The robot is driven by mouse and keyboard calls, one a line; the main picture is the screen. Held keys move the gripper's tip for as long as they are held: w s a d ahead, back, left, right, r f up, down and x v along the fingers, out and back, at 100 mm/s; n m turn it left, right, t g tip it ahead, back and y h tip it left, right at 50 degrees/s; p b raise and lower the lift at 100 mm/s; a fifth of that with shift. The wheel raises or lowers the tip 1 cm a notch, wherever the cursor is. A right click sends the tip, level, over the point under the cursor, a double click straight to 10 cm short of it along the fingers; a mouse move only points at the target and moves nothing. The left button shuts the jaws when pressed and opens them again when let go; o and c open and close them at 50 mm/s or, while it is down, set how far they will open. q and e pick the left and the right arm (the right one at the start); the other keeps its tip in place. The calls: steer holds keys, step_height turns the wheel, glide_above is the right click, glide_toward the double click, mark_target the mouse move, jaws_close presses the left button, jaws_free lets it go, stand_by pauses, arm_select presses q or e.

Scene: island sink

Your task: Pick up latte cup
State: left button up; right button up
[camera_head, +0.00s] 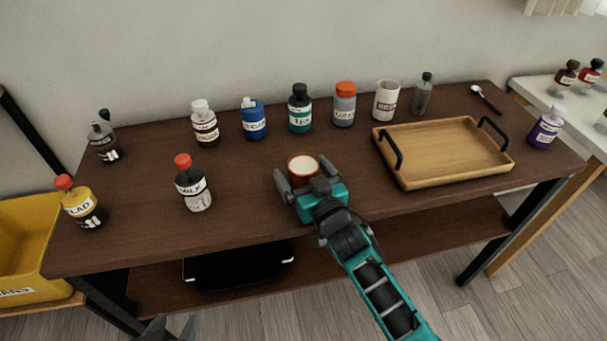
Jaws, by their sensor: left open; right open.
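A small red cup (303,168) with a pale, creamy top, which looks like the latte cup, stands upright near the middle of the dark wooden table. My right gripper (304,177) is open at the cup's near side, one finger to its left and one to its right. Its body hides the cup's lower front. I cannot tell whether the fingers touch the cup. My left gripper (168,328) is open and empty at the bottom edge, in front of the table and far from the cup. Only its tips show.
A wooden tray (450,178) with black handles is close on the right. The table's front edge is mostly clear.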

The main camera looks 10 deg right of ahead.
steer(key=shift+c, duration=0.4)
steer(key=c, duration=1.1)
steer(key=shift+c, duration=0.2)
steer(key=shift+r, duration=0.15)
